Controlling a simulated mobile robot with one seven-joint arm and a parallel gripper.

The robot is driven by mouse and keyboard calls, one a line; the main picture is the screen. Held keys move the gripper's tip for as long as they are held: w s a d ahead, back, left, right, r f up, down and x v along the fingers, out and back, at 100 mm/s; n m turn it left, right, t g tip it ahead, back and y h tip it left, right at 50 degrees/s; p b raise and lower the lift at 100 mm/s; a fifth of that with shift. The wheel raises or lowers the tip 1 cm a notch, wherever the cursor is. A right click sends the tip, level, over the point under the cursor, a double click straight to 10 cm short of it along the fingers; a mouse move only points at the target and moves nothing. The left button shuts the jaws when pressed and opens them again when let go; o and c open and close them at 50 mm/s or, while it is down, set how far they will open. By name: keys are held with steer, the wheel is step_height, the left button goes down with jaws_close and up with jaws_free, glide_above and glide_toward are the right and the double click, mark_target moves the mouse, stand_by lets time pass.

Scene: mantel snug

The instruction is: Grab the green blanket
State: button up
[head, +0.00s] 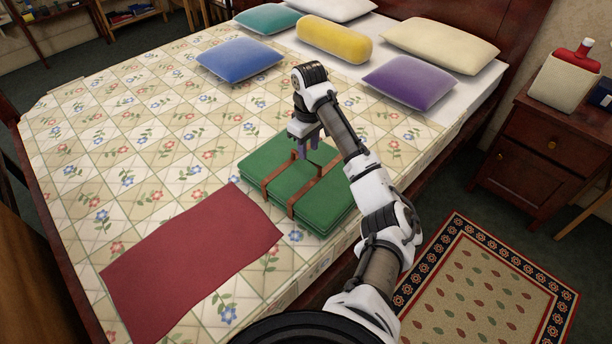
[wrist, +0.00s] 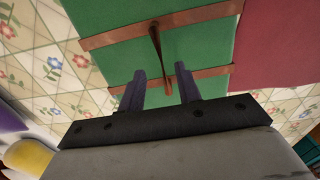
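The green blanket (head: 279,199) lies folded on the bed, bound by two brown straps with a strap handle joining them. In the wrist view the blanket (wrist: 118,72) fills the upper middle, and the brown handle (wrist: 155,45) runs between the two straps. My gripper (head: 308,150) is over the blanket's far part in the head view. In the wrist view the gripper (wrist: 160,80) has its two fingers apart, with the near end of the handle showing between them. Nothing is clamped. Whether the fingers touch the blanket I cannot tell.
A dark red cloth (head: 190,262) lies flat on the bed (head: 130,150), left of the blanket. Blue (head: 238,60), purple (head: 410,82) and yellow (head: 333,39) pillows lie toward the headboard. A nightstand (head: 535,145) stands right of the bed, with a patterned rug (head: 485,290) on the floor.

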mark_target(306, 171)
steer(key=shift+w+a+f+p, duration=0.1)
steer(key=shift+f+p, duration=0.15)
steer(key=shift+f, duration=0.65)
steer(key=shift+a+f+p, duration=0.15)
steer(key=shift+f+p, duration=0.05)
steer(key=shift+f, duration=0.75)
steer(key=shift+w+a+f+p, duration=0.1)
steer(key=shift+f+p, duration=0.15)
steer(key=shift+f, duration=0.65)
jaws_close()
steer(key=shift+r, duration=0.15)
